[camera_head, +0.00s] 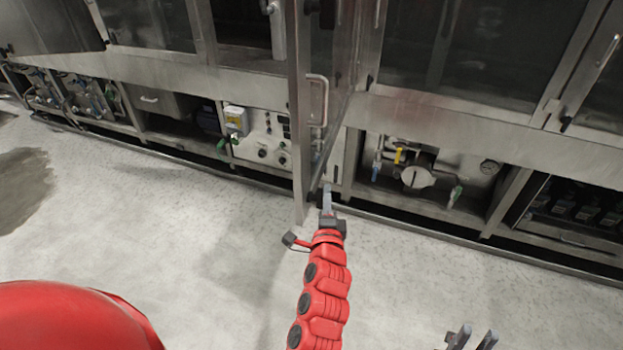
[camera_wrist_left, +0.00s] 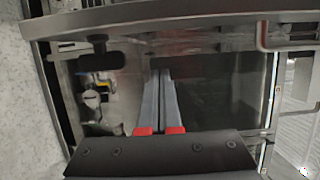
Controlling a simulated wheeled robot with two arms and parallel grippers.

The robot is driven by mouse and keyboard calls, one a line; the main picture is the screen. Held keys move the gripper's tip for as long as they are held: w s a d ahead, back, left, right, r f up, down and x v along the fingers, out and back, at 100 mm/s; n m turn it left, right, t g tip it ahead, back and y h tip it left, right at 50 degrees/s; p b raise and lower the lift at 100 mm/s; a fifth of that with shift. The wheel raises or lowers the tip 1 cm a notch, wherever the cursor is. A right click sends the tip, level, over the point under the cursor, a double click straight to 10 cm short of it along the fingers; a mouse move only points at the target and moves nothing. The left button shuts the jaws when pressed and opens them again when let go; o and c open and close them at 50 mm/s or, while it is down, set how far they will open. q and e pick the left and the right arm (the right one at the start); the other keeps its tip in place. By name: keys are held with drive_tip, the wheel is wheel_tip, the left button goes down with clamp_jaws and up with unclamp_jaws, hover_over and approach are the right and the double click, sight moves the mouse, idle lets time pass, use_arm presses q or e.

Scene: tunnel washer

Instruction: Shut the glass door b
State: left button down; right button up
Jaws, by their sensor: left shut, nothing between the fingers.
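A glass door (camera_head: 299,120) with a metal frame stands swung open, nearly edge-on, at the middle of the head view. It has a pale handle (camera_head: 317,100) on its right-hand face. I see no letter on it. My left gripper (camera_head: 327,188) is at the door's lower part, just right of its near edge. In the left wrist view the left gripper (camera_wrist_left: 162,75) is shut and empty, its fingers pointing at a dark glass pane (camera_wrist_left: 210,90) inside a metal frame. I cannot tell whether they touch it. My right gripper (camera_head: 472,338) is low at the right, fingers apart, far from the door.
The long metal washer (camera_head: 440,110) runs across the back, with other glass panels. Under it are a control panel (camera_head: 262,135) and valves and pipes (camera_head: 420,175). The grey floor (camera_head: 200,220) is clear, with a dark patch at the far left.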

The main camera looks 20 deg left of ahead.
use_arm(q)
drive_tip(key=a+p, duration=0.1)
drive_tip(key=w+a+p, duration=0.1)
drive_tip(key=a, duration=0.1)
drive_tip(key=w+a+p, duration=0.1)
drive_tip(key=shift+a, duration=0.3)
drive_tip(key=shift+a, duration=0.1)
